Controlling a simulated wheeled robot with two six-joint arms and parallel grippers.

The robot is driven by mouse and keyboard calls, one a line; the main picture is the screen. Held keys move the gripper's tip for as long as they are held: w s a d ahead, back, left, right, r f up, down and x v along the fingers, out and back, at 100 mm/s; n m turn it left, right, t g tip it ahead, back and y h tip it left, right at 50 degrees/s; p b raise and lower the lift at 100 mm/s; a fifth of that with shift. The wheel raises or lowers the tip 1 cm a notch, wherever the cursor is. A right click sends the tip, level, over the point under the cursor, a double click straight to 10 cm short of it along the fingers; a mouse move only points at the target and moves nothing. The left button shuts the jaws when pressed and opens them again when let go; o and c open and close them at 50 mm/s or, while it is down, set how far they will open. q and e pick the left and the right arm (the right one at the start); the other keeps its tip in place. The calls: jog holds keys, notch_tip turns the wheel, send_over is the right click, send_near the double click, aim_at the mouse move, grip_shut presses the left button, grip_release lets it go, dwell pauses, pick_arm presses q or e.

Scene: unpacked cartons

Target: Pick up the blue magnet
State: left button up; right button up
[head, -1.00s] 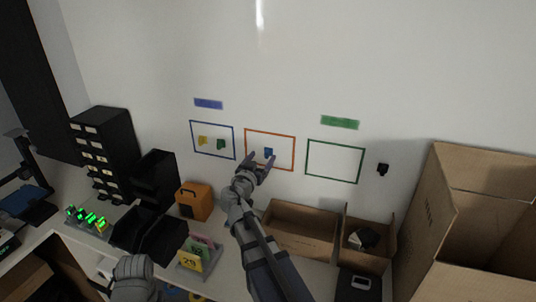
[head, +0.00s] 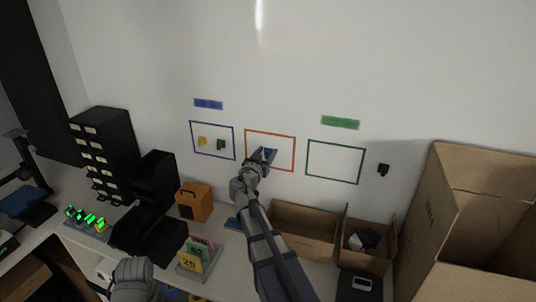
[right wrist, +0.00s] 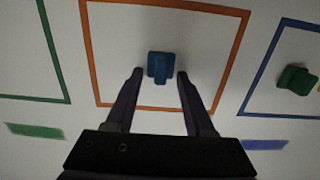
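The blue magnet (right wrist: 160,67) sits on the white wall inside the orange frame (right wrist: 88,52). In the head view the magnet (head: 270,153) is partly hidden by my right gripper (head: 261,160). In the right wrist view my right gripper (right wrist: 159,75) is open, with one fingertip on each side of the magnet and a narrow gap to both. Only a grey part of my left arm shows at the bottom left of the head view; its fingers are not visible.
A yellow magnet (head: 202,141) and a green magnet (head: 221,144) are in the blue frame (head: 235,142). The green frame (head: 335,141) is empty. A black piece (head: 383,170) is on the wall. Open cartons (head: 302,240) stand below on the bench.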

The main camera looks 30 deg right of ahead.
grip_shut()
jog(key=shift+r, duration=0.1)
dwell(0.4)
